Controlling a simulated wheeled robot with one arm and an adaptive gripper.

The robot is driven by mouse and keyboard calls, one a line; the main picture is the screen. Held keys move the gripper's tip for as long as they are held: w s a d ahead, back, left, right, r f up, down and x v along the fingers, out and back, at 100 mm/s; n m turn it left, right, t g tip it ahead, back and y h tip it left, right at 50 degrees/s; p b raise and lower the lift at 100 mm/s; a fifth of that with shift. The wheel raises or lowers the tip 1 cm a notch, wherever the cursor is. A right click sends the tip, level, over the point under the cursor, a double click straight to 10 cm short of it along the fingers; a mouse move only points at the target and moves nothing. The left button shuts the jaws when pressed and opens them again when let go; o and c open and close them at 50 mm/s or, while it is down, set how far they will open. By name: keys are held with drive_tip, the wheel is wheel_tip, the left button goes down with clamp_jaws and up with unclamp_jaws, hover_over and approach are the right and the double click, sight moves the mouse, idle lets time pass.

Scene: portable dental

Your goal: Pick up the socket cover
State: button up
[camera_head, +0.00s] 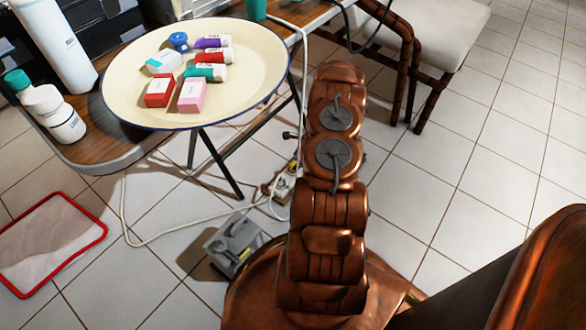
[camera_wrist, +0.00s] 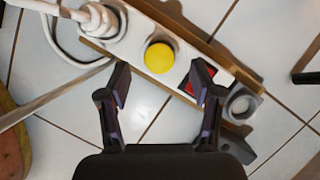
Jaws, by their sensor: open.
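The socket cover (camera_wrist: 159,58) is a round yellow disc. It sits on a white power strip (camera_wrist: 140,28) in the wrist view. My gripper (camera_wrist: 161,80) is open, with one finger to the left of the cover and the other to its right. The fingers appear apart from the cover, and nothing is between them. I cannot tell how high the fingertips are above the strip. In the head view the power strip (camera_head: 284,188) lies on the floor beside my arm, and my gripper is hidden there.
A white plug (camera_wrist: 97,20) with a cable fills the strip's left end. A grey box (camera_head: 235,244) stands on the tiled floor. A table holds a round tray (camera_head: 120,98) with small boxes and bottles.

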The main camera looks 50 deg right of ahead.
sight(294, 164)
drive_tip(key=b+x, duration=0.1)
drive_tip(key=x, duration=0.3)
drive_tip(key=shift+b, duration=0.3)
drive_tip(key=shift+c, duration=0.2)
drive_tip(key=c, duration=1)
drive_tip(key=shift+r, duration=0.1)
drive_tip(key=r, duration=0.1)
drive_tip(key=r+p, duration=0.2)
drive_tip(key=r, duration=0.1)
drive_tip(key=shift+s, duration=0.25)
drive_tip(key=s+p, duration=0.1)
drive_tip(key=s, duration=0.4)
drive_tip(key=s+p, duration=0.2)
drive_tip(key=s, duration=0.3)
drive_tip(key=s+p, duration=0.1)
drive_tip(key=s, duration=0.4)
drive_tip(key=shift+s+a+r, duration=0.25)
drive_tip(key=shift+a+r, duration=0.15)
